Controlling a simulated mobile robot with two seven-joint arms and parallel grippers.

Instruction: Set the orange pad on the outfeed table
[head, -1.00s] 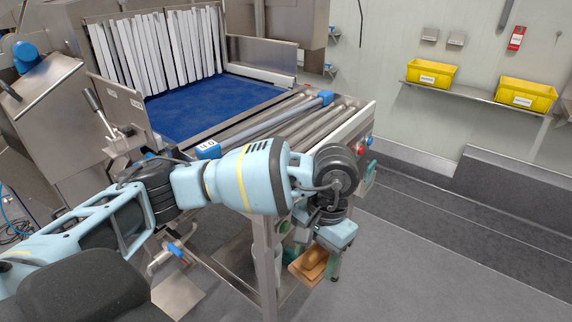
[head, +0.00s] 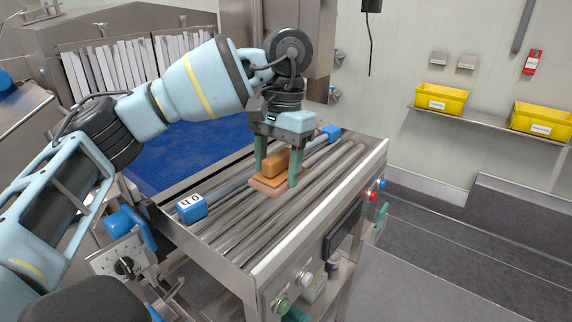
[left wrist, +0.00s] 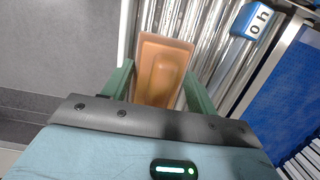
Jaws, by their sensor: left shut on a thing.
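The orange pad (head: 274,164) is a small block with a raised grip on a flat, paler base. My left gripper (head: 277,176) is shut on it, with one green finger on each side. It is over the metal rollers of the outfeed table (head: 240,246); I cannot tell whether the pad touches them. In the left wrist view the pad (left wrist: 163,68) sits between the green fingers (left wrist: 160,88), with rollers beyond it. My right gripper is not in view.
A bar with blue end blocks (head: 191,208) lies across the rollers behind the pad. The blue belt (head: 200,152) and white strip curtain (head: 125,68) are at the back left. Buttons (head: 373,195) line the table's side. Front rollers are clear.

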